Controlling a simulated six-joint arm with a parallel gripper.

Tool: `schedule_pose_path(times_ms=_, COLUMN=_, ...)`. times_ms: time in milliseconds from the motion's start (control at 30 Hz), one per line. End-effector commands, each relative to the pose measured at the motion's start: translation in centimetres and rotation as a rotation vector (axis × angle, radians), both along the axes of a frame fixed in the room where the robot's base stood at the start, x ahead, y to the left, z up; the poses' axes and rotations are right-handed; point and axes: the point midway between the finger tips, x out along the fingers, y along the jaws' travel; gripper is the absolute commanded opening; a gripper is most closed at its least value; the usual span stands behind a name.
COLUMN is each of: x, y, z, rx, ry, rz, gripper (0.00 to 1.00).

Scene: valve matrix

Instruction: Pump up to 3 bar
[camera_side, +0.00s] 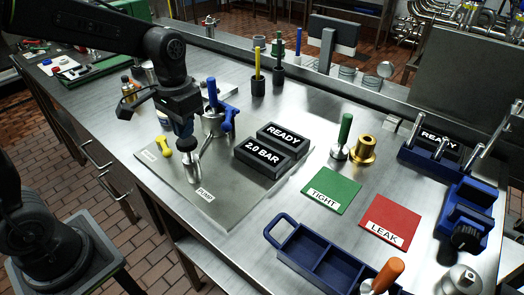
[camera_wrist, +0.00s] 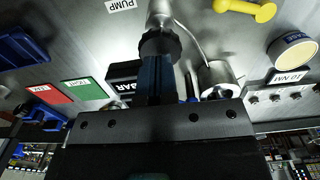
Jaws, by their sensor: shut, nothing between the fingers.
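The pump (camera_side: 193,172) is an upright metal cylinder with a black knob (camera_side: 187,146) on top, standing near the PUMP label (camera_side: 205,196). In the wrist view, the knob (camera_wrist: 160,44) is just beyond my fingertips. My gripper (camera_side: 184,134) points down with its blue fingers together and empty, directly over the knob. They look touching or nearly so; I cannot tell which. The fingers also show in the wrist view (camera_wrist: 156,62). The black display (camera_side: 265,155) reads READY on one block and 2.0 BAR on the other.
A yellow handle (camera_side: 162,145) is left of the pump. A metal vessel with a blue valve (camera_side: 228,118) stands close behind it. Green TIGHT (camera_side: 331,190) and red LEAK (camera_side: 390,220) mats lie right. A blue tray (camera_side: 325,262) is in front. The plate's front is clear.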

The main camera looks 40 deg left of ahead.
Motion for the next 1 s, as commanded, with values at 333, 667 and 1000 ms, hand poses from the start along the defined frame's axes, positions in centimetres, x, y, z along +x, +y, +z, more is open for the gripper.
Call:
schedule_pose_path(times_ms=333, x=0.0, y=0.0, z=-1.4, rx=0.0, ry=0.003, rz=0.0, gripper=0.0)
schedule_pose_path(times_ms=667, x=0.0, y=0.0, z=-2.7, rx=0.0, ry=0.002, rz=0.0, gripper=0.0)
schedule_pose_path(times_ms=1000, x=0.0, y=0.0, z=-4.0, rx=0.0, ry=0.002, rz=0.0, gripper=0.0)
